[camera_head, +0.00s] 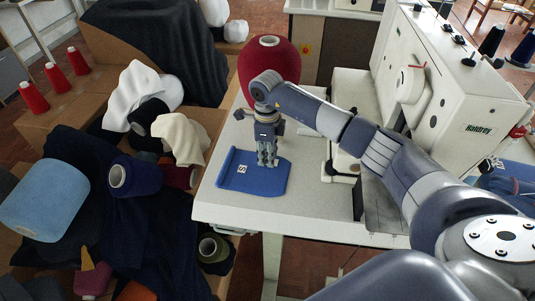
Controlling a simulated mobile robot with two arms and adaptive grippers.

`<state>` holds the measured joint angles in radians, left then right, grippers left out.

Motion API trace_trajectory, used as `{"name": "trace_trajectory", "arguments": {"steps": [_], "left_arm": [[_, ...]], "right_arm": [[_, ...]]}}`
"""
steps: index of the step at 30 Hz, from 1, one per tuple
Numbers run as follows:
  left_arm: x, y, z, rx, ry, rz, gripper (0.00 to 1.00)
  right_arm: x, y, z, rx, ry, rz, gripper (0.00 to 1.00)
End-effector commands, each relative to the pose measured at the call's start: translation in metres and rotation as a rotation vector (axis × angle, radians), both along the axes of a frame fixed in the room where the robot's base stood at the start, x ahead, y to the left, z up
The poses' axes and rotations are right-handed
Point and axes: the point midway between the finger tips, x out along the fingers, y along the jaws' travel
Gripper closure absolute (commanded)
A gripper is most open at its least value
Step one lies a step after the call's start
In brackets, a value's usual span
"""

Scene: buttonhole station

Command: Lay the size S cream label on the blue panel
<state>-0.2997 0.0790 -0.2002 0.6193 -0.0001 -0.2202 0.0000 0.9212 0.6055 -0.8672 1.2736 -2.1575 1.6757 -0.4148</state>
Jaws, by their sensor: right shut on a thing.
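The blue panel (240,184) lies flat on the white table, near its left side. A small pale label (243,169) with a dark mark, likely the size S cream label, shows over the middle of the panel. My right gripper (267,164) points down over the panel, just right of the label's visible part. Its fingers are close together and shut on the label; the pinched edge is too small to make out. I cannot tell whether the label touches the panel. My left gripper is out of view.
A big red yarn cone (269,62) stands behind the gripper. A white sewing machine (440,85) is at the right. Boxes with dark cloth and several yarn cones, one light blue (45,197), stand left of the table (240,211). The table front is clear.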

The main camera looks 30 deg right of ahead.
Motion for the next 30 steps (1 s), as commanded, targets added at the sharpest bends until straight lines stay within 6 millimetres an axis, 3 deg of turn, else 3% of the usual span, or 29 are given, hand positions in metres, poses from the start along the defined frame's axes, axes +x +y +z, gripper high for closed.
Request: {"name": "trace_trajectory", "arguments": {"steps": [6,7,9,22,30], "left_arm": [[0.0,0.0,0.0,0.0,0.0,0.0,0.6],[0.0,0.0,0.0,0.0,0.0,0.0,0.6],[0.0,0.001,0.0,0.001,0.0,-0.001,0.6],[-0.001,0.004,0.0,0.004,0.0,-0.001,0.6],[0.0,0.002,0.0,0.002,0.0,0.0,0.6]], "right_arm": [[0.0,0.0,0.0,-0.001,-0.001,0.0,0.82],[0.0,0.0,0.0,-0.001,-0.001,0.0,0.69],[0.0,0.0,0.0,-0.001,-0.001,0.0,0.54],[0.001,0.0,0.007,0.0,-0.003,0.0,0.53],[0.002,0.0,0.057,0.0,-0.006,0.0,0.53]]}}
